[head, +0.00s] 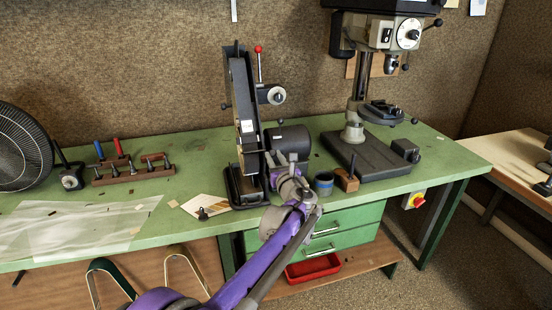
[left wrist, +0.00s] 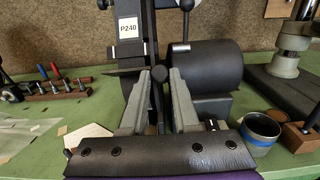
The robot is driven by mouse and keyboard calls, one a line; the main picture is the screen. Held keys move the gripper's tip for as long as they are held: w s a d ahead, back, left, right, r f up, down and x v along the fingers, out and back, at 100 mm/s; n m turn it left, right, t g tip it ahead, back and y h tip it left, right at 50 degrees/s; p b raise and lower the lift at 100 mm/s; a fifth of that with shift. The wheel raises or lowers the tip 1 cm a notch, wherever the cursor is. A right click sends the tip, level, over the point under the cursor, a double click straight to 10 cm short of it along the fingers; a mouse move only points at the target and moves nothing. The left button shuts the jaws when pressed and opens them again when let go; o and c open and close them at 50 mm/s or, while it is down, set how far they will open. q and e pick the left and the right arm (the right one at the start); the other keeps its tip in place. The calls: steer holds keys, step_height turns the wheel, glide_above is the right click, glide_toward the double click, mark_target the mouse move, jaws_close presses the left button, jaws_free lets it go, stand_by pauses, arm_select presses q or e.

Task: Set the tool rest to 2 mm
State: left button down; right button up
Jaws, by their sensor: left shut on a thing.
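The black belt grinder (head: 243,120) stands on the green bench, its belt arm upright and slightly tilted. Its P240 label (left wrist: 128,27) shows in the left wrist view. A dark flat ledge, which looks like the tool rest (left wrist: 118,72), sits low in front of the belt; its gap to the belt is too small to read. My left gripper (head: 288,165) is in front of the grinder's lower right. In the left wrist view its grey fingers (left wrist: 158,92) are shut on a dark rounded lever or knob (left wrist: 157,73) standing between them. My right gripper is not in view.
A black motor drum (head: 287,143) is just behind the gripper. A blue-rimmed cup (head: 323,183) and a wooden block (head: 347,180) stand to the right. A drill press (head: 375,145) is beyond. A tool rack (head: 133,173), plastic sheet (head: 75,228) and fan (head: 22,150) are left.

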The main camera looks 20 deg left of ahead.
arm_select(q)
steer(key=c, duration=1)
jaws_free()
steer(key=o, duration=0.3)
steer(key=shift+w+a+f, duration=0.1)
steer(key=shift+w, duration=0.05)
steer(key=b+v, duration=0.1)
steer(key=v, duration=1)
